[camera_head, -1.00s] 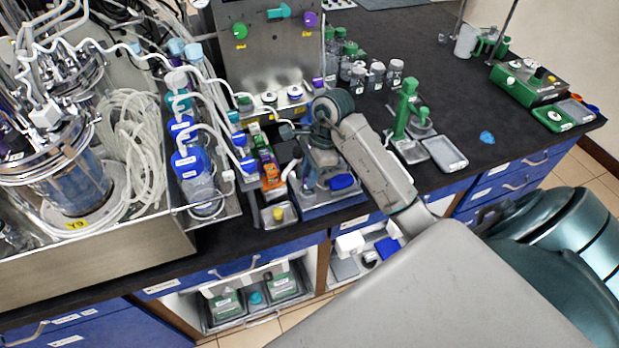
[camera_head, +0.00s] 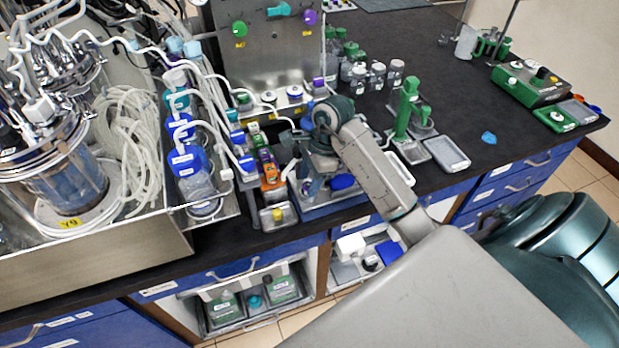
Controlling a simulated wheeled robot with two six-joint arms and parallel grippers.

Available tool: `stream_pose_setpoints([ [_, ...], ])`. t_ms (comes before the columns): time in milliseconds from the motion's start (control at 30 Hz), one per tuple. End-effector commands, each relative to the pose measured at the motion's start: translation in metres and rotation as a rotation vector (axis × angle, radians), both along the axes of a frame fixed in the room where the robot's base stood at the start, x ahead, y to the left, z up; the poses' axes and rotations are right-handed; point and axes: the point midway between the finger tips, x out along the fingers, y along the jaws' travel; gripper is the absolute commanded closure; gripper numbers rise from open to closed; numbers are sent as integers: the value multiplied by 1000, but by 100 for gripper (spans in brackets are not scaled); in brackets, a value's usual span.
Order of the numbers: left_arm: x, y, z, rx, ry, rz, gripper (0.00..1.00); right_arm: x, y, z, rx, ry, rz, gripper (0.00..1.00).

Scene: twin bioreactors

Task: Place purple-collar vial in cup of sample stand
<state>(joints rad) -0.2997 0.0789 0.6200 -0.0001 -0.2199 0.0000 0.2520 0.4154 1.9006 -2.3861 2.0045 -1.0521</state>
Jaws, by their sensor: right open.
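My right gripper (camera_head: 302,182) hangs low over the bench front, its arm coming in from the lower right; it is open, and its fingers are small and partly hidden by the wrist. Below and beside it is a stand with a blue base (camera_head: 332,203), largely covered by the gripper and arm; I cannot make out a cup in it. A row of small coloured pieces, with a purple one (camera_head: 264,155) between green and orange ones, stands just left of the gripper. I cannot tell for certain whether this is the purple-collar vial. My left gripper is not in view.
Tubed blue-capped bottles (camera_head: 190,160) and a glass reactor (camera_head: 65,185) crowd the left. A steel panel (camera_head: 265,60) rises behind. A green stand (camera_head: 404,110) and grey tray (camera_head: 446,153) stand right of my arm.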

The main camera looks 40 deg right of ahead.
Motion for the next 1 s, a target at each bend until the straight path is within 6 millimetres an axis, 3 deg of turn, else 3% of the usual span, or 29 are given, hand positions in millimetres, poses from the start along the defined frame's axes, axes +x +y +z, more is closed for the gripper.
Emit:
stream_pose_setpoints([
  [167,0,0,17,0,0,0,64,-1,-4,21,-1,-1,1,56],
  [600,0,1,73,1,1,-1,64,-6,-26,100,-2,0,-1,56],
  [800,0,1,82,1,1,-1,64,-7,-31,116,-1,0,0,56],
  [1000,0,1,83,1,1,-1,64,-7,-32,118,0,0,0,56],
])
